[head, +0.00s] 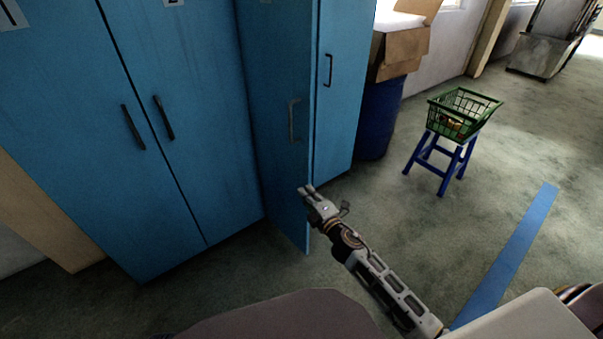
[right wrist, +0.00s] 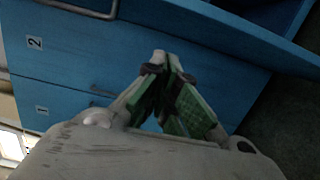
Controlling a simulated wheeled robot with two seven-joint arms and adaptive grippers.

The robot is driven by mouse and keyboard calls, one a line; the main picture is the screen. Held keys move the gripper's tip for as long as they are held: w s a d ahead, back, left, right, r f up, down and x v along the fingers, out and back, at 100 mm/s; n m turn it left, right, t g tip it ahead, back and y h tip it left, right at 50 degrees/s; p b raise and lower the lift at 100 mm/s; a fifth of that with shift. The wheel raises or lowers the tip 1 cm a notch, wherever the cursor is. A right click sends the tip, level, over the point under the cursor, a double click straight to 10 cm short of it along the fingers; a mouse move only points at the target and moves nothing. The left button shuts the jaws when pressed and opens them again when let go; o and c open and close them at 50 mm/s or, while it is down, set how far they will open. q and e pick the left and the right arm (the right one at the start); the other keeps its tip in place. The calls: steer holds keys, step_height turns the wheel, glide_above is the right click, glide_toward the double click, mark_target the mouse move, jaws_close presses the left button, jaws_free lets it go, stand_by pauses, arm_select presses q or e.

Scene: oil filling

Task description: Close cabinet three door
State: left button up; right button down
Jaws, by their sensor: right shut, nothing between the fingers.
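The cabinet three door (head: 272,150) stands ajar in the head view, swung out from the blue cabinets. Its face with a grey handle (head: 293,121) shows, and its free edge points towards me. My right gripper (head: 306,190) is shut and empty, in front of the lower part of that free edge. I cannot tell whether it touches the door. In the right wrist view the closed fingers (right wrist: 162,62) point at blue cabinet surfaces. My left gripper is not in view.
Closed blue doors (head: 180,130) stand at the left, and another closed door (head: 340,90) at the right. A blue barrel (head: 381,118) with a cardboard box (head: 402,52) stands beyond. A green basket (head: 462,112) sits on a blue stool (head: 441,160). The floor between is clear.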

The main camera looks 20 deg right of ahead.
mark_target(302, 170)
steer(key=shift+w, duration=0.15)
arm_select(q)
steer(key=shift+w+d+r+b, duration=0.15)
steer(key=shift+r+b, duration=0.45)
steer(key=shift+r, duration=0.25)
arm_select(e)
steer(key=w, duration=0.3)
steer(key=w+d, duration=0.1)
steer(key=w, duration=0.7)
steer(key=shift+w+d, duration=0.15)
steer(key=shift+d, duration=0.2)
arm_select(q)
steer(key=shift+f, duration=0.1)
arm_select(e)
steer(key=shift+d, duration=0.15)
